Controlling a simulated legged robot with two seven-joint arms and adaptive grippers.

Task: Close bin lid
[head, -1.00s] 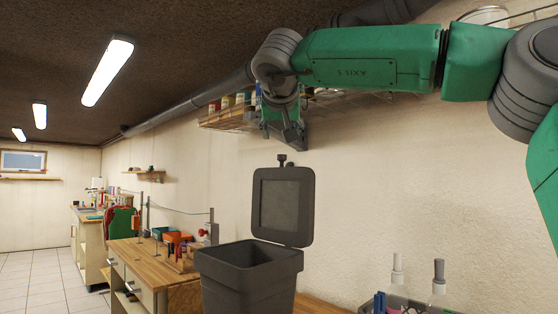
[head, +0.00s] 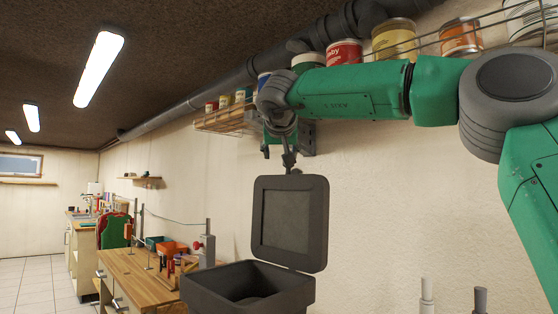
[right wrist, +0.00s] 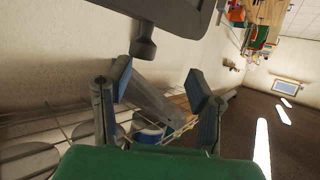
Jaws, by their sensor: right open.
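The dark grey bin (head: 215,289) stands at the lower middle of the head view, its opening facing up and its lower part cut off. Its lid (head: 290,222) stands upright, raised at the back of the rim, with an inset panel facing the room. My right gripper (head: 278,155) is open and hangs just above the lid's top edge. In the right wrist view, the lid (right wrist: 172,14) and its dark knob (right wrist: 144,46) lie just beyond my open right fingers (right wrist: 160,88). The knob is not between the finger pads. My left gripper is not in view.
A wire shelf with paint cans (head: 344,52) and a thick pipe (head: 220,86) run along the wall above my right arm. A wooden workbench (head: 140,278) with an orange box (head: 172,249) stands left of the bin. Bottle tops (head: 427,293) show at lower right.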

